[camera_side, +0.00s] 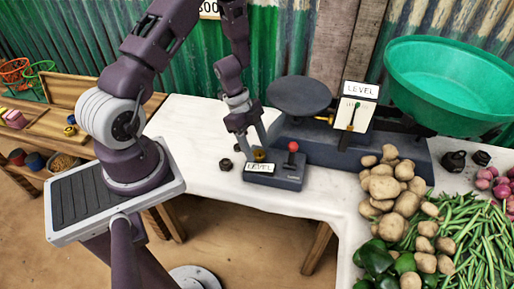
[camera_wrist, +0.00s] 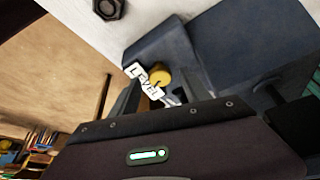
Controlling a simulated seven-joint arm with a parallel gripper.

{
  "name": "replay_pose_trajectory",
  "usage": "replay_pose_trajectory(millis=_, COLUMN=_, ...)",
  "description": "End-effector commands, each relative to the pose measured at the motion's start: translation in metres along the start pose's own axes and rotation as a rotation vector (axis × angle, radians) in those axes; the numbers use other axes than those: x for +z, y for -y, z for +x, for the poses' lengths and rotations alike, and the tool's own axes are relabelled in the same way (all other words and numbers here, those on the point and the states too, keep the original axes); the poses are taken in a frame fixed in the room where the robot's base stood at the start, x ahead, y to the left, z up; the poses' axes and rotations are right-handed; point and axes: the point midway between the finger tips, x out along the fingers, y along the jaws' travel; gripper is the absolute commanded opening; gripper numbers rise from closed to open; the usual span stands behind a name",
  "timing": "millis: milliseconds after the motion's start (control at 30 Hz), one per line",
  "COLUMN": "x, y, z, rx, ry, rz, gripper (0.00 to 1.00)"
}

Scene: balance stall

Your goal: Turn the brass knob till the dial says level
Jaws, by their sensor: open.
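The brass knob (camera_side: 259,155) sits on top of a dark control box (camera_side: 290,183) with a LEVEL label on its front. A red ball-topped lever (camera_side: 293,147) stands beside the knob. My gripper (camera_side: 256,150) is open and points down at the knob, its fingers close around or just above it; contact cannot be told. In the wrist view the knob (camera_wrist: 160,76) shows at the fingertips, partly hidden. The dial (camera_side: 354,116) stands behind on the balance, under a LEVEL sign (camera_side: 360,90). Its needle looks near upright, with a green mark at the top.
The balance has a dark round pan (camera_side: 299,95) and a big green pan (camera_side: 455,80). Potatoes (camera_side: 388,185), green beans (camera_side: 465,240) and peppers (camera_side: 375,260) crowd the right. A dark hex weight (camera_side: 225,164) lies left of the box. The white counter (camera_side: 190,125) is clear at left.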

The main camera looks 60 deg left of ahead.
Motion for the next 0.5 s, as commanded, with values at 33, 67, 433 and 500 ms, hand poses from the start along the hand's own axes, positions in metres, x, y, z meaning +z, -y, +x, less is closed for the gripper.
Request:
replay_pose_trajectory(millis=33, x=-0.0002, y=-0.0005, z=0.0051, rx=0.002, ry=-0.002, rz=-0.002, gripper=0.55)
replay_pose_trajectory(millis=67, x=-0.0003, y=-0.0005, z=0.0073, rx=0.001, ry=-0.001, rz=-0.002, gripper=0.55)
replay_pose_trajectory(millis=433, x=-0.0002, y=0.0001, z=0.0099, rx=-0.001, ry=0.0, rz=-0.002, gripper=0.35)
replay_pose_trajectory(millis=500, x=-0.0002, y=0.0001, z=0.0099, rx=-0.001, ry=0.0, rz=-0.002, gripper=0.22)
